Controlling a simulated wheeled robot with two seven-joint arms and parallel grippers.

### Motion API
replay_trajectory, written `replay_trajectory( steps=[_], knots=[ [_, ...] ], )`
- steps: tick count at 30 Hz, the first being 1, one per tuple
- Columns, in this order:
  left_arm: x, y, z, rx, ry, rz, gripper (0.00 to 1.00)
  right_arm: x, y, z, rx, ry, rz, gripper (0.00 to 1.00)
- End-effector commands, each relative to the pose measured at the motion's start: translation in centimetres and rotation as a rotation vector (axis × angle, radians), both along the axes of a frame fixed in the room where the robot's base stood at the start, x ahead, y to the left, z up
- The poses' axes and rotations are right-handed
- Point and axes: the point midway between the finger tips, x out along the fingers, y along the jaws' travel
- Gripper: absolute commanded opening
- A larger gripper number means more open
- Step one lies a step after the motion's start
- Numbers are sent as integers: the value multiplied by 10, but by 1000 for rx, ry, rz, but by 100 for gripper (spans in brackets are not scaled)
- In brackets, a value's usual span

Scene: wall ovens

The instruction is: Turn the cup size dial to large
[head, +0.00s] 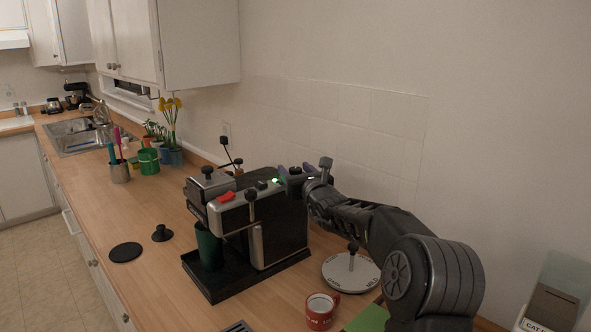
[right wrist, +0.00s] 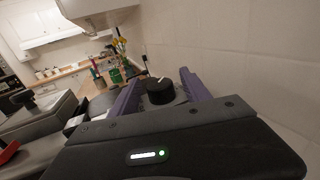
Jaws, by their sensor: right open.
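The coffee machine (head: 275,225) stands on the wooden counter, black and silver, with a dark green cup (head: 208,248) at its front. My right gripper (head: 296,171) is at the machine's top, at its back right side. In the right wrist view its two purple fingers (right wrist: 160,80) are open. A round black dial (right wrist: 160,92) with a white mark stands between them, with gaps to both fingers visible. I cannot read any size label, and I cannot make out this dial in the head view. My left gripper is not in view.
A red mug (head: 320,311) and a round white scale-like plate (head: 351,272) stand right of the machine. A black disc (head: 125,252) and a tamper (head: 162,233) lie left of it. The wall (head: 350,125) is close behind. Plants and utensils stand farther left.

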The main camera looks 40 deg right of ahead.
Motion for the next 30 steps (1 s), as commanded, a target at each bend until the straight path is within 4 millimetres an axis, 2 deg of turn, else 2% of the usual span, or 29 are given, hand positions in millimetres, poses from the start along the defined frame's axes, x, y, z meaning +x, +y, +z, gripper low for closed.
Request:
replay_trajectory(
  steps=[3,23,30],
  knots=[
    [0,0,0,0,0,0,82,0,0,0,0,0,0,54],
    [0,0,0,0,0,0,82,0,0,0,0,0,0,0],
    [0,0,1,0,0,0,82,0,0,1,0,0,3,0]
  ],
)
